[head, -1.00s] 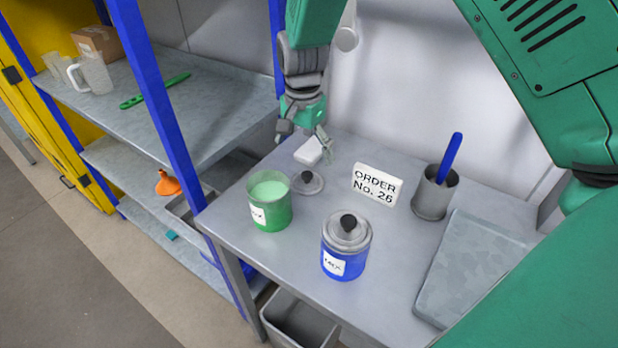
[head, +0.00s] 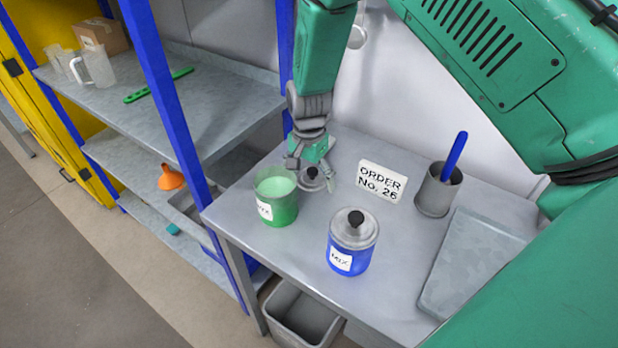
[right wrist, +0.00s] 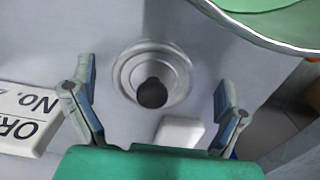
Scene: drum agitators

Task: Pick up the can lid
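The loose can lid (head: 312,181), a grey disc with a black knob, lies flat on the table behind the green can (head: 275,197). It also shows in the right wrist view (right wrist: 153,78), centred ahead of the fingers. My right gripper (head: 312,172) is over the lid, pointing down, with its fingers apart. In the right wrist view the right gripper (right wrist: 158,112) is open and empty, a finger on either side of the knob, and not touching it. The green can is open, with pale green contents. The blue can (head: 351,243) wears its own knobbed lid. My left gripper is not seen.
An order sign (head: 381,182) stands right of the lid. A small white block (right wrist: 180,131) lies close to the lid. A grey cup (head: 437,191) with a blue-handled tool and a grey flat panel (head: 475,262) are further right. A blue-framed shelf (head: 205,105) stands left.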

